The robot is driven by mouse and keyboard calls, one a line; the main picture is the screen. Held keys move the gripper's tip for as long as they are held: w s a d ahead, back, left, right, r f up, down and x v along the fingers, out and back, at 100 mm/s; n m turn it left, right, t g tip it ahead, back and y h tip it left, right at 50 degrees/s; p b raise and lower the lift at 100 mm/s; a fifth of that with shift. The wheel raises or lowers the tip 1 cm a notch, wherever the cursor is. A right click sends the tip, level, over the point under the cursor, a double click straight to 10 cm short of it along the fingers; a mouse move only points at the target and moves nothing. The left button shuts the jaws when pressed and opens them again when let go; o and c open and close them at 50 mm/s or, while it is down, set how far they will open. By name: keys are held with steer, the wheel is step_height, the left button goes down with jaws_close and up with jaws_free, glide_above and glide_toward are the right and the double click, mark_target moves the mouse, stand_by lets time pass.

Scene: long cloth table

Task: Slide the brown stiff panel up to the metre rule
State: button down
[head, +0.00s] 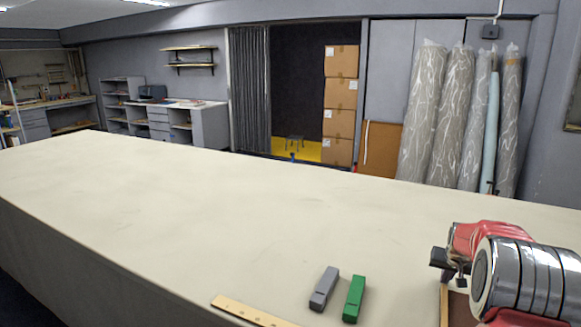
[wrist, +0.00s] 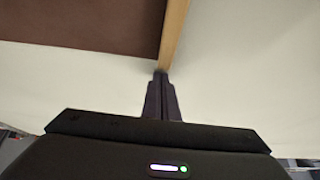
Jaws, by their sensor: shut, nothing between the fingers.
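The brown stiff panel (head: 458,310) lies on the table at the lower right of the head view, partly hidden by my arm. A light wooden strip (head: 443,305) runs along its left side there. In the wrist view the brown panel (wrist: 80,25) fills the upper left, with the strip (wrist: 174,30) on its right side. My gripper (head: 460,281) is shut and empty. In the wrist view its fingertips (wrist: 160,74) are at the panel's corner by the strip's end; I cannot tell if they touch. The metre rule (head: 253,312) lies left of the panel, apart from it, cut off by the bottom edge.
A grey block (head: 324,288) and a green block (head: 354,298) lie side by side on the table (head: 180,210), between the rule and the panel. The rest of the cloth is clear. Wrapped rolls (head: 455,115) and stacked boxes (head: 340,100) stand beyond the table.

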steer(key=shift+r, duration=0.2)
steer(key=shift+s+a+f, duration=0.1)
steer(key=shift+s+a, duration=0.15)
steer(key=shift+s, duration=0.3)
steer(key=shift+s+a, duration=0.25)
steer(key=shift+s, duration=0.25)
stand_by(1.1)
steer(key=shift+w+d+r, duration=0.15)
steer(key=shift+w+r, duration=0.15)
steer(key=shift+r, duration=0.75)
steer(key=shift+w+d+r, duration=0.15)
steer(key=shift+w+r, duration=0.2)
steer(key=shift+r, duration=0.65)
steer(key=shift+w+d+r, duration=0.15)
steer(key=shift+w+r, duration=0.15)
steer(key=shift+r, duration=0.75)
